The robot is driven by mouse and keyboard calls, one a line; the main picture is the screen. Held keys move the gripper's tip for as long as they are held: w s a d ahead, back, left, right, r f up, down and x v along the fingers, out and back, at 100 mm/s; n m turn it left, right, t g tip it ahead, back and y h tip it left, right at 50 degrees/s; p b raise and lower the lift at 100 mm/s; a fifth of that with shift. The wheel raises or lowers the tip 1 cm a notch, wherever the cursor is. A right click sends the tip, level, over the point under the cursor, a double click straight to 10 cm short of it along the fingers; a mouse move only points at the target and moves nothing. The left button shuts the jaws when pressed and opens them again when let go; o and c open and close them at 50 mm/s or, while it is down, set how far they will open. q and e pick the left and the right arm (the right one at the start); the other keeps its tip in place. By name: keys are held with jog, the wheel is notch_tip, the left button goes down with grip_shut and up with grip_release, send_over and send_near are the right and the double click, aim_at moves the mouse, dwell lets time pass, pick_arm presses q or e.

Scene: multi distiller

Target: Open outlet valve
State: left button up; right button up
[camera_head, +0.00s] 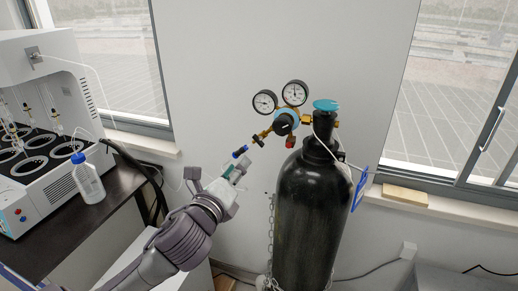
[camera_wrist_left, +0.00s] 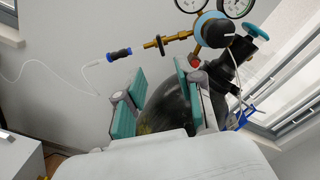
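A brass regulator (camera_head: 284,123) with two round gauges sits at the top of a black gas cylinder (camera_head: 308,215). Its outlet line runs down to the left, with a small brass outlet valve (camera_head: 259,138) and a blue-ended connector (camera_head: 240,152). In the left wrist view the outlet valve (camera_wrist_left: 161,46) and the blue connector (camera_wrist_left: 119,54) appear above the fingers. My left gripper (camera_head: 236,172) is below and left of the valve, apart from it. In the wrist view its teal-padded fingers (camera_wrist_left: 158,92) are spread with nothing between them. My right gripper is not in view.
A dark bench (camera_head: 85,225) at left carries a distiller (camera_head: 42,130) and a blue-capped bottle (camera_head: 87,180). A thin white hose trails left from the connector.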

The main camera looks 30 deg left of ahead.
aim_at(257, 142)
pick_arm(q)
jog(key=p+x, duration=0.1)
jog(key=x, duration=1)
jog(key=shift+w+r, duration=0.1)
jog(key=shift+w, duration=0.7)
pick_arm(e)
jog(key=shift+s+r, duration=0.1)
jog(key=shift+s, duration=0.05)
pick_arm(q)
grip_shut()
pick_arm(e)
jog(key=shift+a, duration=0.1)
